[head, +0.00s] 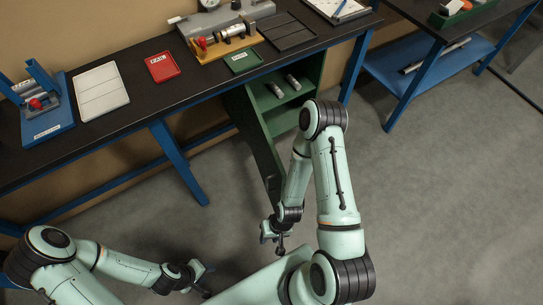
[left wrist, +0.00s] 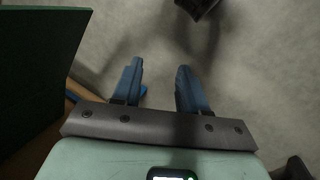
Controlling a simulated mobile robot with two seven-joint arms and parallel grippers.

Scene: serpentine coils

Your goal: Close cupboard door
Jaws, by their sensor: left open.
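The green cupboard (head: 270,108) stands under the workbench in the head view, with its front open. Its green door (head: 252,138) hangs swung out on the left side of the opening. My right gripper (head: 272,238) is low, in front of the door's lower end and apart from it as far as I can tell; its jaws are too small to read. My left gripper (head: 208,280) is at the bottom of the head view, left of my right one. In the left wrist view its two blue fingers (left wrist: 160,82) are apart and empty, with a dark green panel (left wrist: 38,60), probably the door, to their left.
Metal cylinders (head: 284,84) lie on the cupboard shelf. The black bench top (head: 140,85) holds trays and fixtures. A blue bench leg (head: 180,165) stands left of the cupboard. Grey floor (head: 430,190) is clear to the right. A dark object (left wrist: 198,6) shows at the left wrist view's top edge.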

